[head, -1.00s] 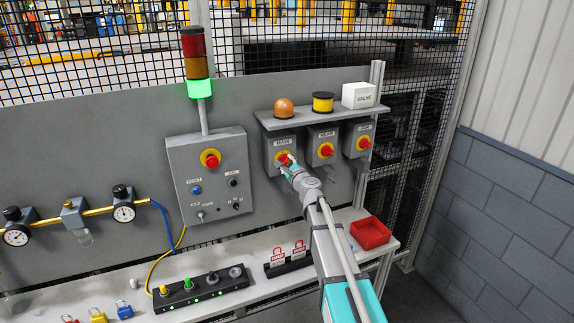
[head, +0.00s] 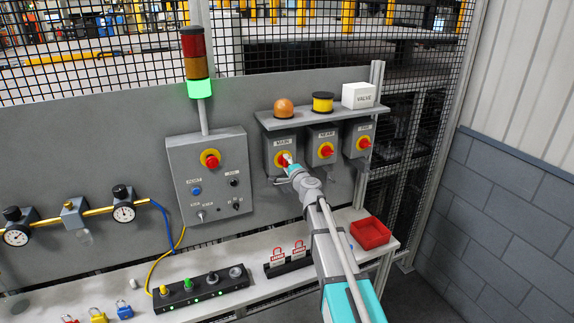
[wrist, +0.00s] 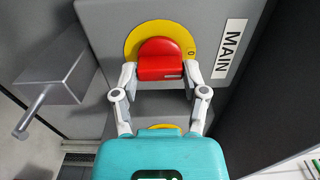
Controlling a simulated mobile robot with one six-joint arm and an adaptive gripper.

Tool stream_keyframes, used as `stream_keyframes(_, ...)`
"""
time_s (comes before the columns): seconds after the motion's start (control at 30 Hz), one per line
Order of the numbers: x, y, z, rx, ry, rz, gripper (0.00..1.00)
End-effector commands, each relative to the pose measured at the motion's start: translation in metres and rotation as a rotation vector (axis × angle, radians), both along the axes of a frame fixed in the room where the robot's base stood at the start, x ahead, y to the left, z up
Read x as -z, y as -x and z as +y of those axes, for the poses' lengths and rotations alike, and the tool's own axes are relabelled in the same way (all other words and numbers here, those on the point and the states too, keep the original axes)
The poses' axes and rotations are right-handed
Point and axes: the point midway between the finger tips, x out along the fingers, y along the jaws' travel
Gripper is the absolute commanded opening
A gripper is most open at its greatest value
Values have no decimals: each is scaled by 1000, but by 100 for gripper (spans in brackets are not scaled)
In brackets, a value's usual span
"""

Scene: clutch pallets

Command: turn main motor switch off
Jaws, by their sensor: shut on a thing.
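The main motor switch is a grey box labelled MAIN (head: 281,143) at the left of a row of three boxes. Its red knob (wrist: 160,57) sits on a yellow disc (wrist: 133,44). A 0 mark shows on the disc at the knob's upper right in the wrist view. My gripper (wrist: 160,76) is shut on the red knob, one finger on each side of it. In the head view my gripper (head: 287,162) covers part of the knob. The MAIN label (wrist: 230,48) is turned sideways in the wrist view.
Two similar switch boxes, with red knobs (head: 326,151) and (head: 364,143), stand to the right. A shelf (head: 300,121) overhangs the boxes. A control box (head: 209,182) with a red button is to the left. A red bin (head: 370,234) is on the bench below.

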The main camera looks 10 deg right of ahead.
Motion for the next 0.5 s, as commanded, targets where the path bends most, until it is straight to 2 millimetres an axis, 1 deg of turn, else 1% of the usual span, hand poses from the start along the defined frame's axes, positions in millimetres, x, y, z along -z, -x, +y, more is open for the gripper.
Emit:
stream_keyframes(0.37,0,-1,0,0,10,-3,9)
stream_keyframes(0.4,0,-1,0,0,10,-3,59)
stream_keyframes(0.47,0,-1,0,0,10,-3,70)
stream_keyframes(0.5,0,0,0,0,10,-3,77)
